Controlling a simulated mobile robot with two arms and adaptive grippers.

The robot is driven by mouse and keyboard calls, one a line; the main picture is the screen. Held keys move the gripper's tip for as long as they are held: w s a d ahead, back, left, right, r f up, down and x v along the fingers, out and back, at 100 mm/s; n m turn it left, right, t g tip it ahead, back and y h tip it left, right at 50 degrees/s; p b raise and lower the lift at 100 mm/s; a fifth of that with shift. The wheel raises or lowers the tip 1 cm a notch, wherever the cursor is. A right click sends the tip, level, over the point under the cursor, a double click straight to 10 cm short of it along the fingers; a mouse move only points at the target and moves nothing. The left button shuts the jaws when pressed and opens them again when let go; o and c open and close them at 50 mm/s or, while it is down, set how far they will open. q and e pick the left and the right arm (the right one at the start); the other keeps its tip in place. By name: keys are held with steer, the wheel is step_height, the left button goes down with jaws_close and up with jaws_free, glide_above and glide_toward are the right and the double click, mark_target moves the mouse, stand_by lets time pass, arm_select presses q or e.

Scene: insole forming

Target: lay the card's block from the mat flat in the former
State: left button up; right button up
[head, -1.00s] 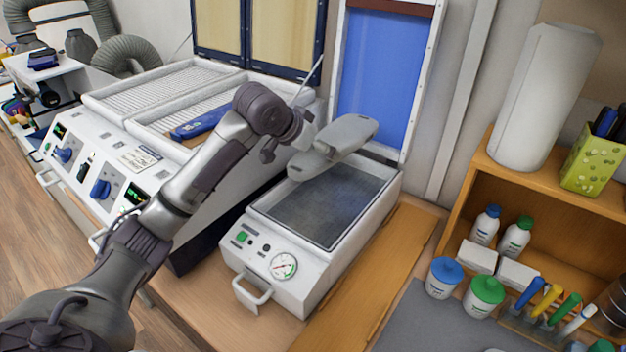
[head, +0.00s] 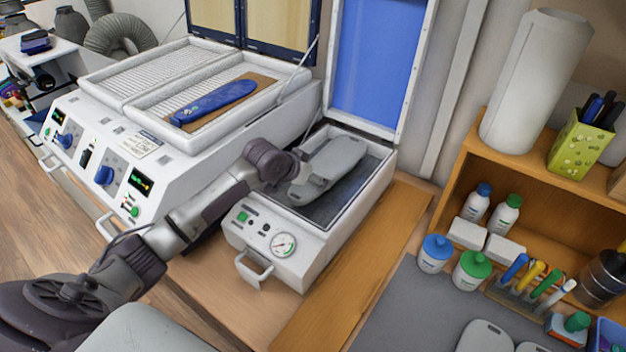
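The grey insole-shaped block (head: 335,161) is inside the former (head: 318,258), the white box with its lid raised. It lies nearly level, low over or on the dark bed; I cannot tell whether it fully touches. My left gripper (head: 299,172) is at the block's left edge and appears shut on it; its fingertips are mostly hidden. The grey mat (head: 400,312) is at the lower right, with other grey blocks (head: 484,337) at its near edge. No card can be made out. My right gripper is not in view.
The former's raised lid (head: 378,60) has a blue inner sheet. Left of it, a white heater unit (head: 120,150) carries a blue insole (head: 213,101) on a brown sheet. Bottles (head: 472,269), pens and a wooden shelf (head: 455,175) stand at the right.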

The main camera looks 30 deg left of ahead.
arm_select(q)
step_height(320, 180, down, 2)
steer(key=shift+a+f, duration=0.1)
steer(key=shift+f, duration=0.3)
steer(key=o, duration=1.5)
steer(key=shift+f, duration=0.1)
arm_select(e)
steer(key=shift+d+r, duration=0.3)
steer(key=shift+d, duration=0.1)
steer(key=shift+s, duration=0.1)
